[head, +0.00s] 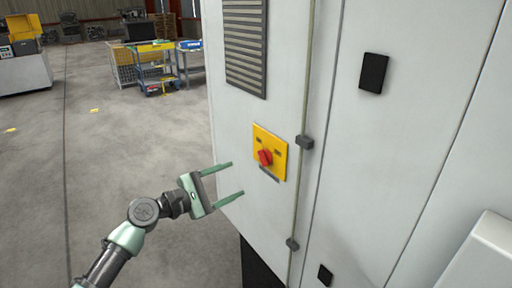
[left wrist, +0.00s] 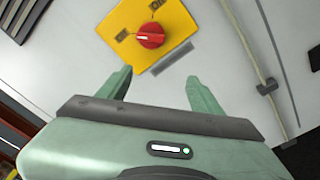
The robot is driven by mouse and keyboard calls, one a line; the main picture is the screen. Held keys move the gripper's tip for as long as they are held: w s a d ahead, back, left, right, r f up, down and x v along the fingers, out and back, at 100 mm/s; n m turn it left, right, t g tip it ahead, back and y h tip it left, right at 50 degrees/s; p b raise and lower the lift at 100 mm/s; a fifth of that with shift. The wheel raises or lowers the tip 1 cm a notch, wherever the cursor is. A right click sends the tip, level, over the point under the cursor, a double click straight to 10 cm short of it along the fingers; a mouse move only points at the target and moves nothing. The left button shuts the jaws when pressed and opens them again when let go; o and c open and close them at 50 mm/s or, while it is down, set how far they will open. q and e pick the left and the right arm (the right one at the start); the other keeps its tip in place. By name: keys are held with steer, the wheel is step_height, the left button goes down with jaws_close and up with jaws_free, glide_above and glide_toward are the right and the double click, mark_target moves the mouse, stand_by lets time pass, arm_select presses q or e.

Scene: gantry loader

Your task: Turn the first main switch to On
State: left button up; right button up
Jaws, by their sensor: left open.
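The main switch is a red rotary knob (head: 265,157) on a yellow plate (head: 276,141), mounted on the side of a grey-white cabinet (head: 225,128). In the left wrist view the red knob (left wrist: 150,36) has a pale pointer line, and the yellow plate (left wrist: 177,22) carries dark label patches; one appears to read ON. My left gripper (head: 237,179) is open and empty, to the left of and slightly below the knob, its fingers pointing toward the cabinet. In the left wrist view its fingertips (left wrist: 158,83) are spread below the knob, apart from it. My right gripper is not in view.
A louvred vent (head: 246,45) is above the switch. Hinges (head: 305,142) and a door seam run to its right, with a black latch (head: 374,73) farther right. Open floor (head: 110,150) lies left of the cabinet; a cart (head: 157,75) stands far back.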

arm_select(q)
steer(key=h, duration=0.1)
glide_toward(261, 159)
steer(key=p+x, duration=0.2)
steer(key=x, duration=0.5)
steer(key=shift+r, duration=0.2)
steer(key=shift+w+d+f, duration=0.15)
steer(key=shift+w+d, duration=0.25)
steer(key=shift+d, duration=0.1)
steer(key=c, duration=1.4)
